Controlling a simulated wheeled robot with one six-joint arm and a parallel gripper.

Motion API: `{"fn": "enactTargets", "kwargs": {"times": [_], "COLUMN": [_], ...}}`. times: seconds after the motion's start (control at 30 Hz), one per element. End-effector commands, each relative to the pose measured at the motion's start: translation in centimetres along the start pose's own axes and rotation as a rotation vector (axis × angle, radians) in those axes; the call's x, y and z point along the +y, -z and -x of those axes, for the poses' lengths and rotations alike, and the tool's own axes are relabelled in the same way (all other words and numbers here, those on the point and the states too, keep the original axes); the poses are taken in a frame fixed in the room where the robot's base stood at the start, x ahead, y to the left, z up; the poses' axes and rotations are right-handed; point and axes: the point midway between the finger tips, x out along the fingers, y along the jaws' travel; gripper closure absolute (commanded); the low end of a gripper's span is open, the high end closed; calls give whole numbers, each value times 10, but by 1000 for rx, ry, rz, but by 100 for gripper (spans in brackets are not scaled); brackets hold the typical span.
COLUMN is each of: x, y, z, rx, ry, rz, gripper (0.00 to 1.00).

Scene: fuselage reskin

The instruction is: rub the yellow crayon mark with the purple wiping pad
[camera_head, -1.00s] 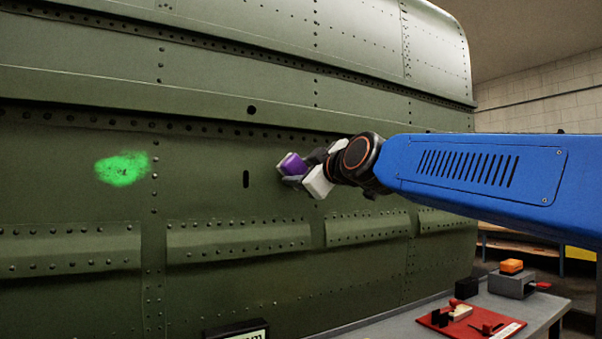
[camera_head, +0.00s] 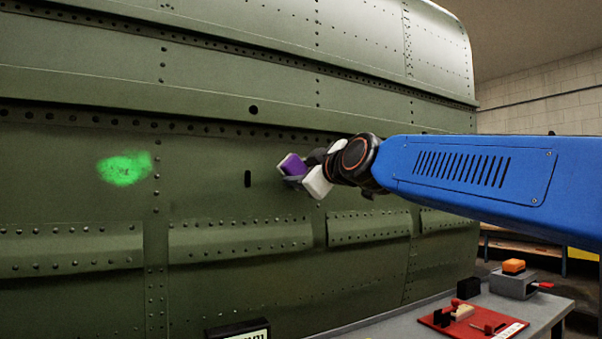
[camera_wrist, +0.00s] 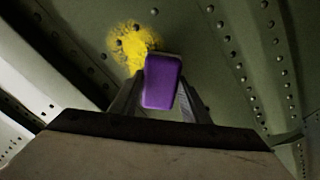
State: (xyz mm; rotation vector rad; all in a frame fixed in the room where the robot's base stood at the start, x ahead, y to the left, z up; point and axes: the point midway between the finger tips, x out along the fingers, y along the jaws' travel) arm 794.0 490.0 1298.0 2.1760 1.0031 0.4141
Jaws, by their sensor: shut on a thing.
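The purple wiping pad (camera_head: 293,164) is held between the fingers of my gripper (camera_head: 298,176), close to the green riveted skin. In the wrist view the pad (camera_wrist: 162,82) sits upright between both fingers of my gripper (camera_wrist: 160,95). The yellow crayon mark (camera_wrist: 131,43) shows on the skin just beyond the pad's top, up and to the left. The pad's top edge overlaps the mark's lower right part in that view. I cannot tell whether the pad touches the skin. The yellow mark is not visible in the head view.
A bright green mark (camera_head: 125,168) lies on the skin at the left. Raised riveted strips (camera_head: 240,238) run below the pad. A grey bench (camera_head: 540,308) at the lower right carries a red tray (camera_head: 440,319) and an orange block (camera_head: 513,266).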

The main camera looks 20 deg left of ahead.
Motion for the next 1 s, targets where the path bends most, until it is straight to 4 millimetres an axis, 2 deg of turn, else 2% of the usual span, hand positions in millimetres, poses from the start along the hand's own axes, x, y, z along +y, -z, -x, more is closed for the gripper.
{"fn": "enactTargets", "kwargs": {"times": [0.7, 1.0], "x": [1, 13], "y": [1, -12], "z": [-10, -9], "rx": [1, -1], "ry": [-1, -1], "rz": [0, -2], "gripper": [76, 76]}}
